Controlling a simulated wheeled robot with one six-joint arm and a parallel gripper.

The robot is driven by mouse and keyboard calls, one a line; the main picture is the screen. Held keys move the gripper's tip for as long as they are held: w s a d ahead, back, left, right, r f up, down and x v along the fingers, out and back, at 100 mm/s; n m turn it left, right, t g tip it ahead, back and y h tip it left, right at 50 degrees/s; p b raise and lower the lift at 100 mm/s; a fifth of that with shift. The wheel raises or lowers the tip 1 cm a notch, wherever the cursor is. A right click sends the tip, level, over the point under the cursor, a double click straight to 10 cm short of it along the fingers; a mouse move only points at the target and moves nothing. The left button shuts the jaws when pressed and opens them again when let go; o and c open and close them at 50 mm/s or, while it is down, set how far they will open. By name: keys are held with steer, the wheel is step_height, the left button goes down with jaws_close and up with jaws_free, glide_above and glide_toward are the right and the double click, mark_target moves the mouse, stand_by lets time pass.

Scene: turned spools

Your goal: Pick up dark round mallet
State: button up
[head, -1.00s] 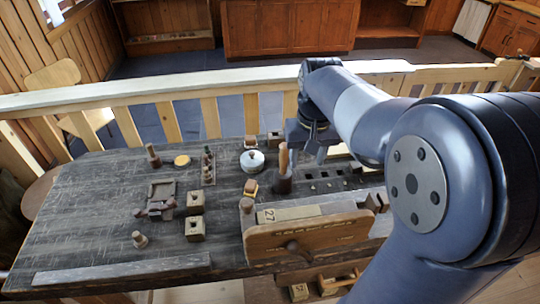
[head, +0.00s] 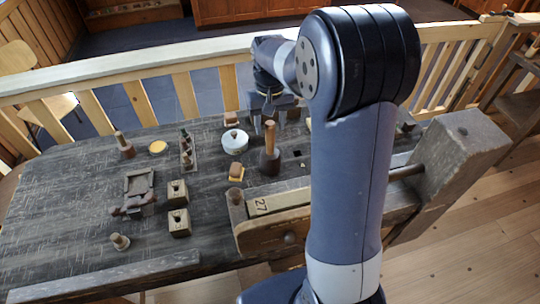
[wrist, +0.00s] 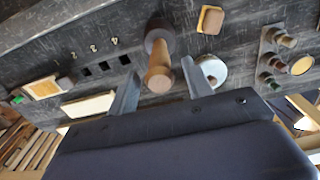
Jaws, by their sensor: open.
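The dark round mallet (head: 269,162) stands upright on the bench, head down, with its light wooden handle pointing up. In the wrist view the mallet (wrist: 159,34) is at upper middle, its handle pointing toward me, between the lines of my two fingers. My gripper (head: 270,122) is open, its fingers reaching down just behind the handle in the head view. In the wrist view the handle end shows between the spread fingers of my gripper (wrist: 158,70). I cannot tell how deep the handle sits between them; nothing is gripped.
A vise (head: 285,225) is in front. My arm hides the bench's right part.

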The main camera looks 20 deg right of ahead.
mark_target(270, 134)
step_height(270, 134, down, 4)
steer(key=shift+f+p, duration=0.15)
steer(key=shift+p, duration=0.2)
steer(key=shift+c, duration=0.3)
jaws_close()
